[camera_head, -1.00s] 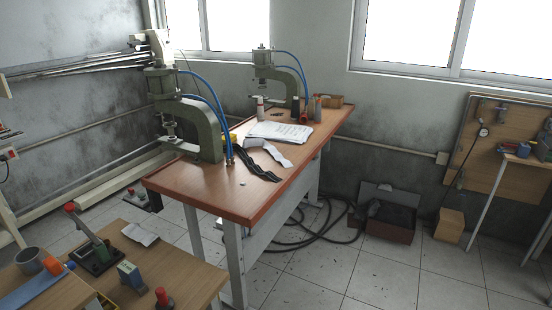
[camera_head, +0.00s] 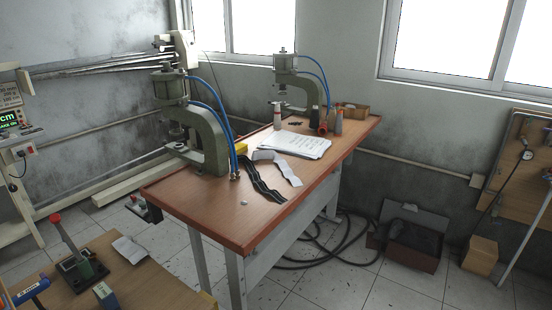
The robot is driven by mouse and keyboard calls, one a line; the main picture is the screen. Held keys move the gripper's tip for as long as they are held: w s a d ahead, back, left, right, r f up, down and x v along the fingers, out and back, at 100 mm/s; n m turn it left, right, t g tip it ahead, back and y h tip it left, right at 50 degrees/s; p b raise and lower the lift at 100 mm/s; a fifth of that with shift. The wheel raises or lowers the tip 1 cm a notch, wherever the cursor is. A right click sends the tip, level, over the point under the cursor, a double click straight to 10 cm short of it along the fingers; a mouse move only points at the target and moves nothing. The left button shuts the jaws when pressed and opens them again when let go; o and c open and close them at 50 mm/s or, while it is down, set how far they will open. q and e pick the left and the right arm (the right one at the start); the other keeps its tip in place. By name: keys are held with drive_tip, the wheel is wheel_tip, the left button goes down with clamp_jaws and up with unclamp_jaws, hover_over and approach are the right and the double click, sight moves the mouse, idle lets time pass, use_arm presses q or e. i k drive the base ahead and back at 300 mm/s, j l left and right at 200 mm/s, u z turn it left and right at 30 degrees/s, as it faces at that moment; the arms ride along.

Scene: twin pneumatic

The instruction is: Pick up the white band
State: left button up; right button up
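The white band (camera_head: 287,171) lies wavy on the brown-topped workbench (camera_head: 236,217). It sits beside a black band (camera_head: 259,181) and in front of a stack of white papers (camera_head: 297,145). Its left end lies close to the black band's upper end; I cannot tell if they touch. Neither of my grippers shows in the head view.
Green pneumatic presses stand on the bench at the front left (camera_head: 208,137) and the back (camera_head: 307,88), with blue hoses. A lower wooden table (camera_head: 135,276) with tools is at bottom left. A box (camera_head: 411,246) and hoses lie on the floor right of the bench.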

sight(296, 182)
drive_tip(key=i+l, duration=0.2)
drive_tip(key=l, duration=0.15)
drive_tip(key=i+l+u, duration=0.15)
drive_tip(key=i+l, duration=0.25)
drive_tip(key=l, duration=0.3)
drive_tip(key=i+l+u, duration=0.15)
drive_tip(key=l, duration=0.2)
drive_tip(key=i+l, duration=0.25)
drive_tip(key=l, duration=0.15)
drive_tip(key=i+l+u, duration=0.15)
drive_tip(key=l, duration=0.25)
